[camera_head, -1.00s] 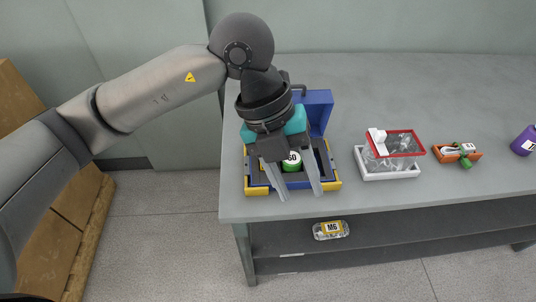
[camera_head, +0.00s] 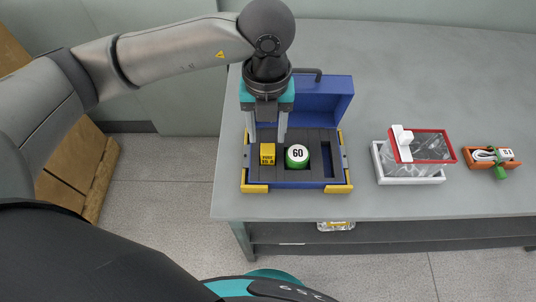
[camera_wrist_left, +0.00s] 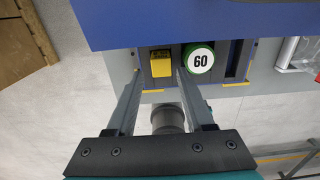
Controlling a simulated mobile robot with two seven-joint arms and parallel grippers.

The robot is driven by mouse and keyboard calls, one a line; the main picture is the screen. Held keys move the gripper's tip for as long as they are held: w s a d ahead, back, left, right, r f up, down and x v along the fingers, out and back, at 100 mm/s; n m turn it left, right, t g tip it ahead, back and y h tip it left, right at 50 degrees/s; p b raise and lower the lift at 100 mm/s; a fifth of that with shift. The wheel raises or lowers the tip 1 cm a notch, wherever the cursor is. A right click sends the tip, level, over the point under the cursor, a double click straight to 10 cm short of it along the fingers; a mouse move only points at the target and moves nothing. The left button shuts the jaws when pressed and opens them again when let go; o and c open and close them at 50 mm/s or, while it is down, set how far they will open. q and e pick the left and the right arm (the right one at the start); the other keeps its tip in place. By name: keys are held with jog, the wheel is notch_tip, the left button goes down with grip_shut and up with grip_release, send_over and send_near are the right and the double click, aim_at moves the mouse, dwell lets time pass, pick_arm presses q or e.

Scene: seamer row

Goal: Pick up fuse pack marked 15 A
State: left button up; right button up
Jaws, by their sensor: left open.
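The fuse pack (camera_head: 267,153) is a small yellow block with dark print, too small to read surely. It sits upright in the left part of the dark insert of a blue case (camera_head: 325,98) with an open lid. My left gripper (camera_head: 267,138) is open and points down just behind and above the pack. In the left wrist view the pack (camera_wrist_left: 160,66) appears between the two fingertips (camera_wrist_left: 158,75), with nothing gripped. A green round item marked 60 (camera_head: 298,156) sits right of the pack. My right gripper is not in view.
The case stands on a grey table (camera_head: 400,60) near its front edge. To the right are a white tray (camera_head: 412,178) with a red-framed clear bin and an orange tray (camera_head: 492,172). A packet (camera_head: 336,225) lies on the shelf below. The table behind is clear.

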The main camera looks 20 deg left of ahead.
aim_at(268, 146)
pick_arm(q)
jog(key=shift+w+f+b, duration=0.1)
jog(key=shift+f+b, duration=0.35)
jog(key=shift+f, duration=2.65)
jog(key=shift+c, duration=0.3)
grip_shut()
jog(key=shift+r, duration=0.1)
